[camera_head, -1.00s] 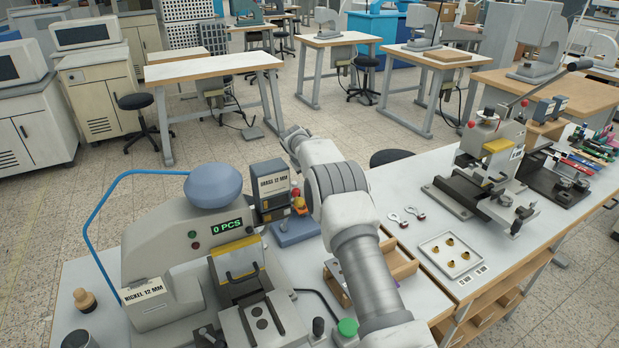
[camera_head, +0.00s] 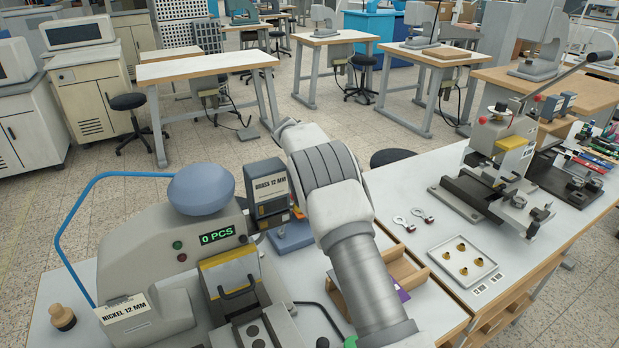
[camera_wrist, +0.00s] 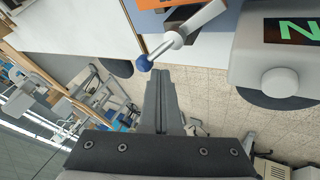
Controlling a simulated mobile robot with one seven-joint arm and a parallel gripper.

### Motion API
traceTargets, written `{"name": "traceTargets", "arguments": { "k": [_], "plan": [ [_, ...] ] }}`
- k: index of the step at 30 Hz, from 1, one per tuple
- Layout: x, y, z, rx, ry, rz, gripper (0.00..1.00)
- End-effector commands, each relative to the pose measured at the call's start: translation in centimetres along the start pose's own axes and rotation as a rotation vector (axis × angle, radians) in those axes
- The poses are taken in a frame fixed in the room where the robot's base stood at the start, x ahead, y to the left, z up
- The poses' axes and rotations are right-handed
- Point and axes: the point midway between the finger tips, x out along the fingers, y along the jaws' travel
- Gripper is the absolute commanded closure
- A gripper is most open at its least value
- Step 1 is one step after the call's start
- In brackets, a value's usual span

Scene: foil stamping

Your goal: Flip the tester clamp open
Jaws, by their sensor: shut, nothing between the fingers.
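In the wrist view a metal lever with a blue ball end (camera_wrist: 143,63), which looks like the clamp's handle, reaches down from the top beside an orange panel (camera_wrist: 160,3). A grey device with a green "N" display (camera_wrist: 291,30) and a pale round knob is at the right, cut off by the frame; it appears to be the tester. My gripper (camera_wrist: 160,75) is shut and empty, its fingertips just below the blue ball. I cannot tell if they touch it. In the head view my arm hides the gripper, and I cannot make out the clamp.
A grey press with a "0 PCS" display (camera_head: 217,236) stands at the front left. A wooden tray (camera_head: 404,272) lies beside my arm. A small tray of brass parts (camera_head: 462,276) and a lever press (camera_head: 497,150) are to the right.

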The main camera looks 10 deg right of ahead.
Motion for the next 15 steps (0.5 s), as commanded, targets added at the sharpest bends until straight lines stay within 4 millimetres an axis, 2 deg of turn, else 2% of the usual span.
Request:
{"name": "traceTargets", "arguments": {
  "k": [15],
  "plan": [
    [0.6, 1.4, 0.4, -0.001, 0.0, 0.0, 1.0]
  ]
}}
